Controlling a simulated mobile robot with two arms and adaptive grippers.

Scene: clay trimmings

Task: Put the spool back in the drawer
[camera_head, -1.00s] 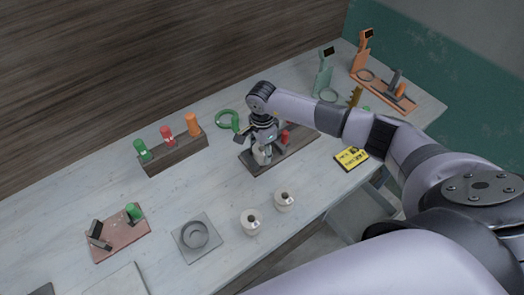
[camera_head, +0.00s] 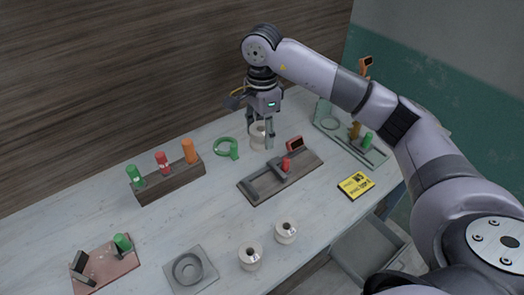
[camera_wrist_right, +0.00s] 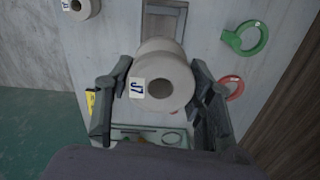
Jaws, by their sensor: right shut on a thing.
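My right gripper (camera_head: 260,137) is shut on a white spool (camera_head: 257,133), held up above the table, behind the dark stand (camera_head: 262,191). In the right wrist view the spool (camera_wrist_right: 160,75) sits between both fingers, with its bore and a white label with dark blue characters facing the camera. Two other white spools, a left one (camera_head: 250,257) and a right one (camera_head: 286,231), stand near the table's front edge. A grey drawer (camera_head: 368,252) shows open below that edge; its inside is partly hidden by my right arm. My left gripper is out of view.
A yellow card (camera_head: 356,184) lies near the front edge above the drawer. The dark stand carries a red-knobbed part. A green ring (camera_head: 225,147), a rack (camera_head: 166,181) with coloured pieces and a greenish tray (camera_head: 355,140) stand around. A grey dish (camera_head: 190,269) lies at front left.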

